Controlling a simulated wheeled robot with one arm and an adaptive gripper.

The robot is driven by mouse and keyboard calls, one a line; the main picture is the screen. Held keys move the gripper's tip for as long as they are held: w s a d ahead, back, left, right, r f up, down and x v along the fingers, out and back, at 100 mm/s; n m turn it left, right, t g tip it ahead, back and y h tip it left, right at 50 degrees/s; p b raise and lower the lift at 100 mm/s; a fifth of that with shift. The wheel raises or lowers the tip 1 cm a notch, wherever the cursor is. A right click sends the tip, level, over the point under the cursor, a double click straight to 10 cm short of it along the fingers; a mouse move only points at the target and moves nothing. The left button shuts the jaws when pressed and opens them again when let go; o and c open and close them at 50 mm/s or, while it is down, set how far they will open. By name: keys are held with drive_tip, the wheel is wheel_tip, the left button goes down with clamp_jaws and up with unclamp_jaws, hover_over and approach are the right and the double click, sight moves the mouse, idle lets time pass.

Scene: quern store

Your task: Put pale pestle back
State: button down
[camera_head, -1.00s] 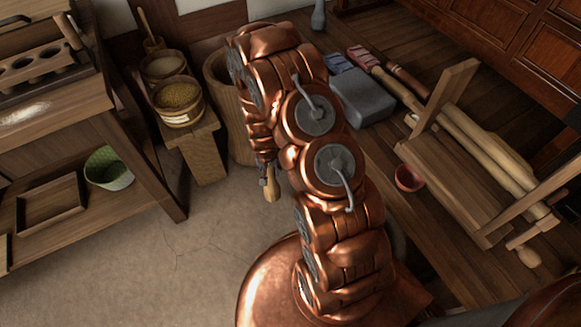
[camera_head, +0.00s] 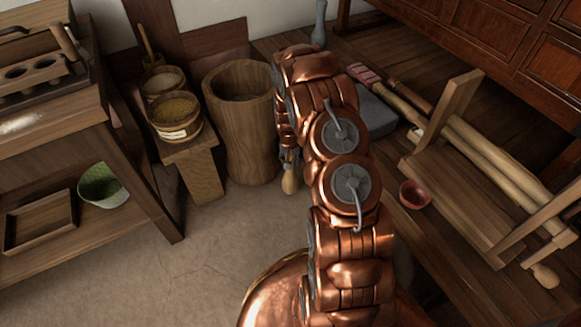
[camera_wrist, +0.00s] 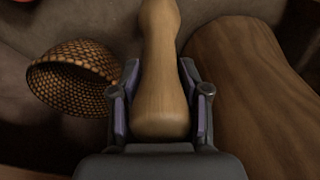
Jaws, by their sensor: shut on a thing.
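The pale pestle (camera_wrist: 160,85) is a smooth, light wooden piece with a rounded near end. My gripper (camera_wrist: 160,105) is shut on it, with a finger on each side, in the wrist view. In the head view, the pestle's pale end (camera_head: 289,181) hangs below my gripper (camera_head: 288,160), above the floor and right of the tall wooden mortar (camera_head: 238,130). My arm hides part of the gripper. A wooden rack with round holes (camera_head: 40,72) stands on the left table, with a wooden handle (camera_head: 66,42) at its back.
A wooden stand (camera_head: 455,195) holds long pale rollers on the right bench, near a small red bowl (camera_head: 415,194). A grey block (camera_head: 376,112) lies behind my arm. Tubs of grain (camera_head: 175,117) stand left of the mortar. The wrist view shows a woven basket (camera_wrist: 72,82).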

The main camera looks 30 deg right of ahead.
drive_tip(key=shift+f+b, duration=0.8)
drive_tip(key=shift+f, duration=1)
drive_tip(key=c, duration=0.5)
unclamp_jaws()
drive_tip(key=shift+c, duration=0.2)
